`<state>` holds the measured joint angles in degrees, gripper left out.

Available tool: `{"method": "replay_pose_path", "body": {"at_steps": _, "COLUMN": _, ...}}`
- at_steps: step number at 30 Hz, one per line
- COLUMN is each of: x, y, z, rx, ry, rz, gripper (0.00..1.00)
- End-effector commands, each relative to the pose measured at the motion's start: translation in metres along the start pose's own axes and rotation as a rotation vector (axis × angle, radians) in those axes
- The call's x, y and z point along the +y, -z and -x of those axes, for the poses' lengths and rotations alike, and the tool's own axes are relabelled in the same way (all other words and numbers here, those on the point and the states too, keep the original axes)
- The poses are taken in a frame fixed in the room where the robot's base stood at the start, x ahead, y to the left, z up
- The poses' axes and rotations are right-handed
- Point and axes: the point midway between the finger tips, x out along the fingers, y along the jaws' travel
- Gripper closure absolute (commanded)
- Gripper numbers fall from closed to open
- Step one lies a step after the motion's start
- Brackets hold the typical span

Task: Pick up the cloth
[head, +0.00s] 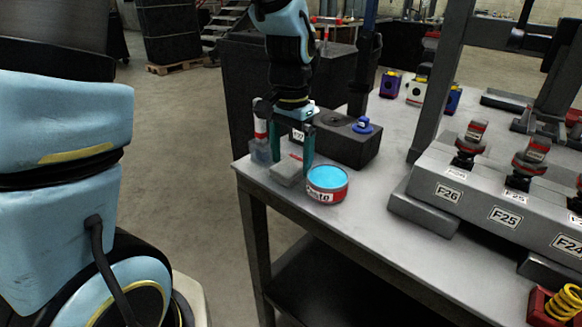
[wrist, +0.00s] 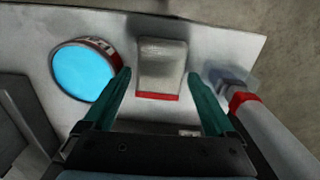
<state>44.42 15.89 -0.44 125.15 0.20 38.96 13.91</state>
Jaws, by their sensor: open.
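The cloth (head: 287,174) is a small grey folded pad with a red stripe, lying near the table's left corner. In the wrist view the cloth (wrist: 162,62) lies flat, with its red edge toward me. My gripper (head: 291,162) points down over it, open and empty. In the wrist view the green fingers of my gripper (wrist: 159,76) stand on either side of the cloth, with a visible gap on both sides. I cannot tell how high the fingertips are above the table.
A red tin with a blue top (head: 327,184) stands close to the right finger in the head view. A bottle with a red band (head: 261,127) stands close on the other side. A dark block (head: 345,142) lies behind. The table (head: 375,225) is clear toward its front edge.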

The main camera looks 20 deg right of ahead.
Motion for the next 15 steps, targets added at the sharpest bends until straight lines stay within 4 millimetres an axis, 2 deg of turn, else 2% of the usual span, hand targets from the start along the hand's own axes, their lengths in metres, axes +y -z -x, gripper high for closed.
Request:
{"method": "replay_pose_path", "body": {"at_steps": 3, "x": 0.0003, "y": -0.0004, "z": -0.0065, "rx": -0.001, "ry": 0.000, "rz": 0.000, "gripper": 0.09}}
{"method": "replay_pose_path", "body": {"at_steps": 9, "x": 0.0002, "y": -0.0001, "z": -0.0068, "rx": 0.001, "ry": 0.000, "rz": -0.001, "gripper": 0.09}}
{"method": "replay_pose_path", "body": {"at_steps": 15, "x": 0.0003, "y": -0.0001, "z": -0.0066, "rx": 0.000, "ry": 0.000, "rz": -0.001, "gripper": 0.32}}
